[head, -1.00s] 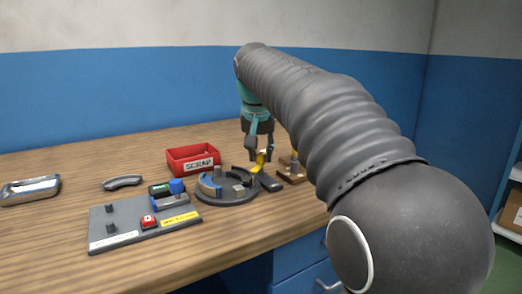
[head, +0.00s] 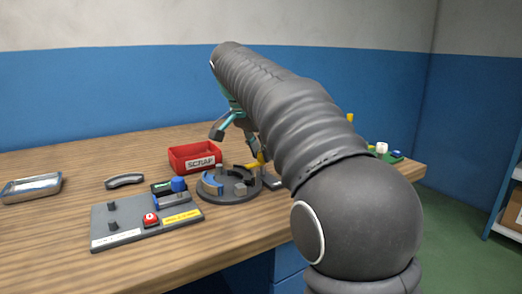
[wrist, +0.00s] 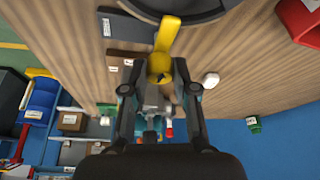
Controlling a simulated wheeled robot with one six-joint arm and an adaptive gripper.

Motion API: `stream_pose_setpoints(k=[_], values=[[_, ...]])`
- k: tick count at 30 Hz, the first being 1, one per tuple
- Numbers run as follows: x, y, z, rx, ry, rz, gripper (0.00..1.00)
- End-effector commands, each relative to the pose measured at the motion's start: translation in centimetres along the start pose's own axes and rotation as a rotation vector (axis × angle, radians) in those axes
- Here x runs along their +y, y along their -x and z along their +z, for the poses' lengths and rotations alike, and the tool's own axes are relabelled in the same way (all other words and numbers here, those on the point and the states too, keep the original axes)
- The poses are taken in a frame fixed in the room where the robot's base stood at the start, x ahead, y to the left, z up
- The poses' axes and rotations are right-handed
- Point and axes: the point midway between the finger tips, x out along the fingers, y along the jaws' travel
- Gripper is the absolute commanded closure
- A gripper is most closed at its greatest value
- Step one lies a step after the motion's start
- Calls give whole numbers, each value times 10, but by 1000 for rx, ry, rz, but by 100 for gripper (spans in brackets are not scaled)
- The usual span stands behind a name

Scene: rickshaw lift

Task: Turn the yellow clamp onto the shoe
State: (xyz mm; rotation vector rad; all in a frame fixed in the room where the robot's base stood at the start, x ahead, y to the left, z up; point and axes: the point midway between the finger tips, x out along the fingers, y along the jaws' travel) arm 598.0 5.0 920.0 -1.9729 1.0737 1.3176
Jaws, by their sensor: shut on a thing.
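The yellow clamp (head: 261,160) is at the back right of the round grey fixture (head: 227,197), partly hidden by my arm in the head view. In the wrist view the clamp (wrist: 166,38) reaches from between my fingers to the edge of the round fixture (wrist: 175,8). My gripper (wrist: 157,72) is shut on the clamp's rounded end. Curved shoe-like pieces lie on the fixture, one with a blue face (head: 210,184) at its left. I cannot tell whether the clamp touches a shoe.
A red SCRAP bin (head: 194,158) stands behind the fixture. A grey panel (head: 128,230) with a red button (head: 150,219) is at front left. A loose grey curved piece (head: 125,181) and a metal tray (head: 32,187) lie farther left. Bare wood lies between them.

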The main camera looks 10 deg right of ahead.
Motion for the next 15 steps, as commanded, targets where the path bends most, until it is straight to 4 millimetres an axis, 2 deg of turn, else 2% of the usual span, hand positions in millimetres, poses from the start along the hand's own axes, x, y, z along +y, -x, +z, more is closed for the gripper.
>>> stream_pose_setpoints(k=[14,15], values=[[0,0,0,0,-13,4,100],[0,0,0,0,-13,4,67]])
